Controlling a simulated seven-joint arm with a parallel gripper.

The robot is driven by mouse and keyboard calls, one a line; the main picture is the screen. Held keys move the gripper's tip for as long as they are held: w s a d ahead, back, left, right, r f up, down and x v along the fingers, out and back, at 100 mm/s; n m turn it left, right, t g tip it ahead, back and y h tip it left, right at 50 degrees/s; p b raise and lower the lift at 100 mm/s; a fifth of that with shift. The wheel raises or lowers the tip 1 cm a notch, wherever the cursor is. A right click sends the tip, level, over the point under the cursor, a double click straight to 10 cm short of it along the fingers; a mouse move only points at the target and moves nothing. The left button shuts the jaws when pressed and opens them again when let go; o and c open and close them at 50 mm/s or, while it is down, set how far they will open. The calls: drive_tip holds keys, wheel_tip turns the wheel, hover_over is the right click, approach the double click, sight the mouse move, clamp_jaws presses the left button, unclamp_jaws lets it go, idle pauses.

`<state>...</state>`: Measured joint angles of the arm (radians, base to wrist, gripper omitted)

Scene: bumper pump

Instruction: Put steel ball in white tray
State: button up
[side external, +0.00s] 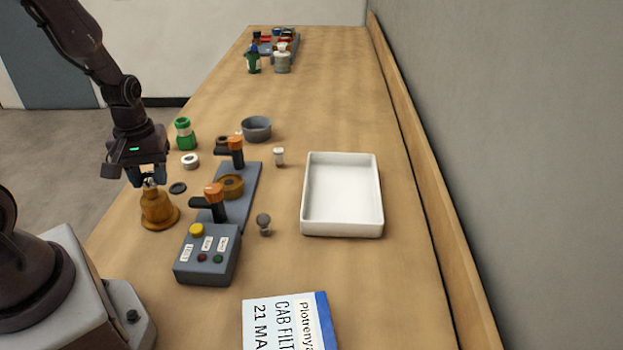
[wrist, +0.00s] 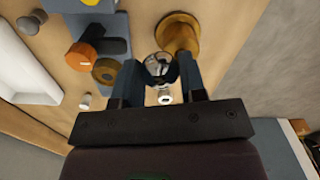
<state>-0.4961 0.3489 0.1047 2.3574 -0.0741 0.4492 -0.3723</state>
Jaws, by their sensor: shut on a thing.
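The steel ball (wrist: 160,68) is shiny and sits between the two fingers of my gripper (wrist: 158,80) in the wrist view. In the side external view my gripper (side external: 148,178) is at the left, just over the top of a brown bell-shaped stand (side external: 156,208), with a small bright bit of the ball (side external: 150,182) showing. I cannot tell whether the ball touches the stand. The white tray (side external: 343,233) lies empty to the right on the table; part of it shows at the left in the wrist view (wrist: 40,95).
A grey pump unit (side external: 208,262) with orange-topped levers stands between my gripper and the tray. Small knobs (side external: 264,222) (side external: 279,155), a grey bowl (side external: 257,130) and a green-capped jar (side external: 185,133) stand around it. A labelled card (side external: 290,320) lies in front.

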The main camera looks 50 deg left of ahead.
drive_tip(key=w+d+m, duration=0.2)
drive_tip(key=w+d, duration=0.6)
drive_tip(key=n, duration=0.4)
hover_over(328, 215)
drive_tip(key=f, duration=0.8)
drive_tip(key=shift+s+a+f, duration=0.1)
drive_tip(key=shift+s+f, duration=0.05)
drive_tip(key=shift+s, duration=0.05)
drive_tip(key=shift+w+f, duration=0.3)
drive_tip(key=shift+f, duration=1.5)
drive_tip(key=o, duration=1)
drive_tip(key=shift+f, duration=0.15)
drive_tip(key=shift+o, duration=0.2)
